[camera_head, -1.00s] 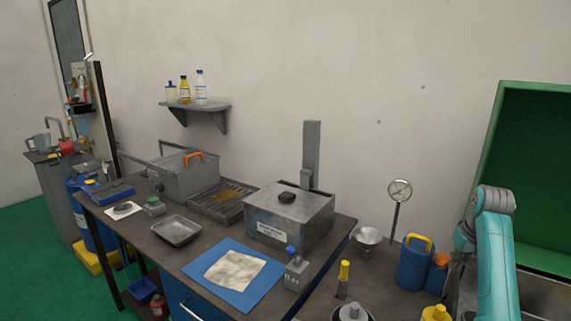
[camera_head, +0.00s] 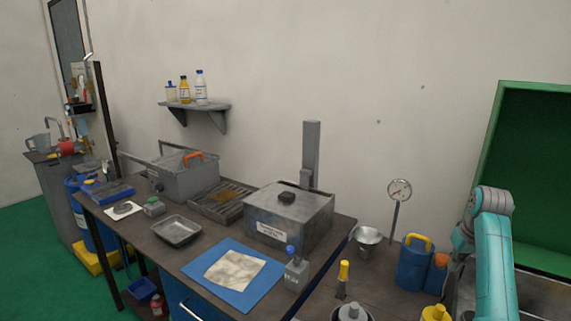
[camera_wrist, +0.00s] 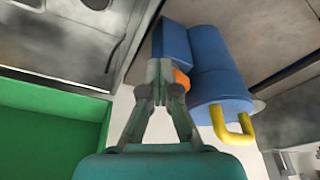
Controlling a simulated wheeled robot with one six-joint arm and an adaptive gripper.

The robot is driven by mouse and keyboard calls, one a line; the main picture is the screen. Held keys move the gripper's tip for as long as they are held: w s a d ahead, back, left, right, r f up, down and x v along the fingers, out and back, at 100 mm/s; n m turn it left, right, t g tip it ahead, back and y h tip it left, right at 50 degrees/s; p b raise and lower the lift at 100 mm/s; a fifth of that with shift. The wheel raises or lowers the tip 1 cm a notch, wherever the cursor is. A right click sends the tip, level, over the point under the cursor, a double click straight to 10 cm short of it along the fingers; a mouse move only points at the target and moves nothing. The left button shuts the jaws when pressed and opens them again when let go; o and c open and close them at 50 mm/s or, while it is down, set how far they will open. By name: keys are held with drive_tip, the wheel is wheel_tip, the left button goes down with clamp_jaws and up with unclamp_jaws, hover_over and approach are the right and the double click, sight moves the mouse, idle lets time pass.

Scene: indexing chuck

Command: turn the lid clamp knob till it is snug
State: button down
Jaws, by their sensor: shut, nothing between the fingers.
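I take this knob for the lid clamp knob. Its angle and how tight it is cannot be told from here. My gripper (camera_wrist: 159,72) shows in the wrist view, shut and empty. It is in front of a blue can and a smaller blue bottle, well apart from the box. In the head view only part of my arm shows at the right, and my gripper is not seen there.
A blue can with a yellow handle (camera_head: 413,262) and a dial gauge on a stem (camera_head: 399,190) stand right of the box. A grey box with an orange handle (camera_head: 180,178) stands left.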

drive_tip(key=shift+a, duration=0.75)
drive_tip(key=shift+w+a, duration=0.2)
drive_tip(key=shift+a, duration=0.4)
drive_tip(key=shift+s, duration=0.1)
drive_tip(key=shift+s+a, duration=0.2)
drive_tip(key=shift+s, duration=0.1)
drive_tip(key=shift+r, duration=0.1)
idle(0.3)
wheel_tip(320, 180, up, 6)
drive_tip(key=d+r, duration=0.1)
drive_tip(key=d, duration=0.2)
drive_tip(key=s+x, duration=0.1)
drive_tip(key=x, duration=0.6)
drive_tip(key=shift+s+a+f, duration=0.15)
drive_tip(key=shift+s+f, duration=0.05)
drive_tip(key=shift+f, duration=0.05)
